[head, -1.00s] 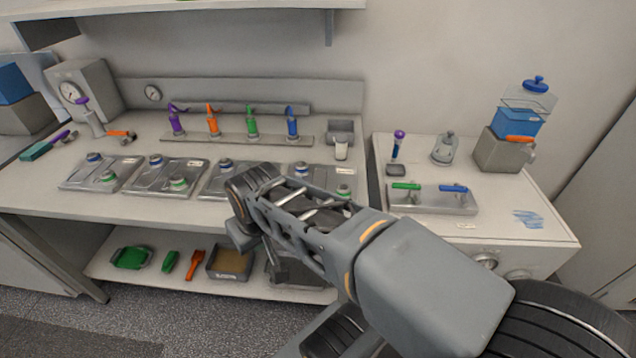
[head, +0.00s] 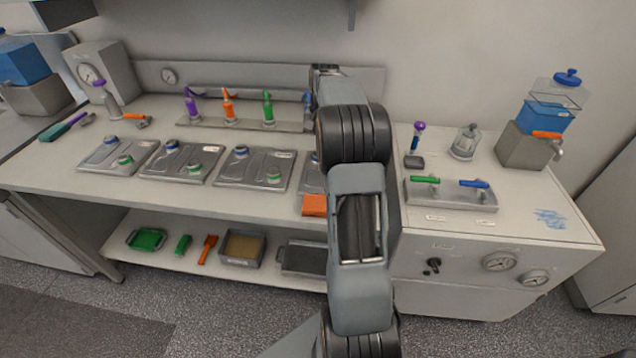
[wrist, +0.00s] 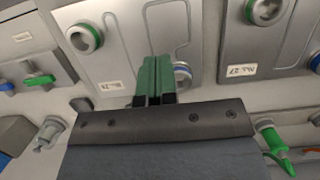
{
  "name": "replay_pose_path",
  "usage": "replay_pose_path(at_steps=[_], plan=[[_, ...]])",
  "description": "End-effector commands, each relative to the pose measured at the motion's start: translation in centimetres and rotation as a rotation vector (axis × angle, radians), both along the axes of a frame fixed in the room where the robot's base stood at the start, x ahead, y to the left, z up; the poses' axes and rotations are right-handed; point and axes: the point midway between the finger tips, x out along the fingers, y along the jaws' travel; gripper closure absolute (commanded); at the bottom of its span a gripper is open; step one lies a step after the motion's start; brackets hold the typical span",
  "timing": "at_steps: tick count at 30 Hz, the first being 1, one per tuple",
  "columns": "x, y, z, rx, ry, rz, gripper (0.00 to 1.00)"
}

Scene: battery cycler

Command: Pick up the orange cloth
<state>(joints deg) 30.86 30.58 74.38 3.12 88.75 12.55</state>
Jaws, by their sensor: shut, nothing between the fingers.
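The orange cloth (head: 314,205) is a small flat orange patch at the front edge of the bench in the head view, just left of my arm. My arm may hide part of it. The cloth does not show in the wrist view. My gripper (wrist: 155,82) shows in the wrist view with its green fingers together and nothing between them. It is over the metal plates, in front of a blue-ringed knob. In the head view my gripper's fingers cannot be made out; the arm reaches up over the bench to the right of the cloth.
Metal plates (head: 252,170) with knobs line the bench (head: 60,165). Coloured-handled taps (head: 228,106) stand behind them. A right-hand cabinet holds a valve block (head: 450,196) and a blue container (head: 548,118). The lower shelf (head: 170,268) carries a green tray (head: 146,240) and an orange brush (head: 208,249).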

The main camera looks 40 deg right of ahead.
Motion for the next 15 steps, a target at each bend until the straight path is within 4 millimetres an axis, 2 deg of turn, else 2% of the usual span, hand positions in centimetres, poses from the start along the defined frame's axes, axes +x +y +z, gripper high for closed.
replay_pose_path(at_steps=[15], plan=[[-1.6,1.7,-9.0,0.002,0.003,0.002,1.0]])
